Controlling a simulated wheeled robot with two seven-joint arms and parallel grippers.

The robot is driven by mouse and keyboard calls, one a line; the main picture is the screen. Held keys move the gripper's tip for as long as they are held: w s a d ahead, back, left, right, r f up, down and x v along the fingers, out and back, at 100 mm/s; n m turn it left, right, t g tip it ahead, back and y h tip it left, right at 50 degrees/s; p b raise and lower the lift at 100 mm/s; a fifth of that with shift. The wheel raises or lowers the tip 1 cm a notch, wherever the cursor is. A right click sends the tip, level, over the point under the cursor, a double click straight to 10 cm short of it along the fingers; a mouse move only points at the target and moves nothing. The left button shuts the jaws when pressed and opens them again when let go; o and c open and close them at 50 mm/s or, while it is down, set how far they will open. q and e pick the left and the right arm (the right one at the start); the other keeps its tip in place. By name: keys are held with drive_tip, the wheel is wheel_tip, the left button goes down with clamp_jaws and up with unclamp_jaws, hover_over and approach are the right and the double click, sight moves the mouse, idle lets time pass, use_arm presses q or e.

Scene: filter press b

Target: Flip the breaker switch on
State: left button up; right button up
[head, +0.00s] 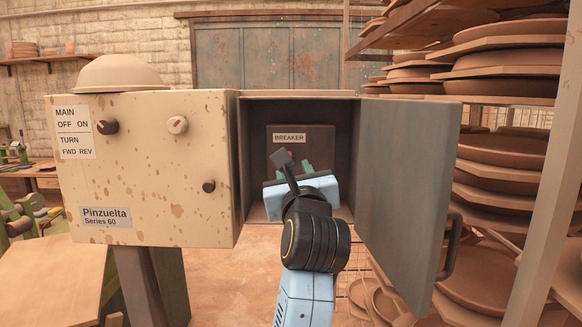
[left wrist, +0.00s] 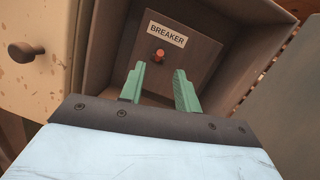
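The breaker switch (left wrist: 159,56) is a small stub with an orange-red tip on a brown panel (left wrist: 185,63), below a BREAKER label (left wrist: 167,34). The same label (head: 289,138) shows in the head view, where my left gripper and wrist hide the switch. My left gripper (head: 294,168) reaches into the open cabinet in front of the panel. In the left wrist view its two green fingers (left wrist: 160,72) are spread apart with nothing between them. The switch appears just beyond and between the fingertips; I see no contact. My right gripper is not in view.
The cabinet door (head: 405,180) stands open on the right, with a handle (head: 452,245). The cabinet walls (head: 243,160) enclose the gripper closely. A spotted control box (head: 150,180) with several knobs stands at left. Shelves of clay plates (head: 510,60) stand at far right.

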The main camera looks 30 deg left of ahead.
use_arm(q)
drive_tip(key=b+v, duration=0.1)
drive_tip(key=v, duration=0.5)
drive_tip(key=shift+s+d, duration=0.2)
drive_tip(key=shift+s, duration=0.1)
drive_tip(key=shift+f, duration=0.1)
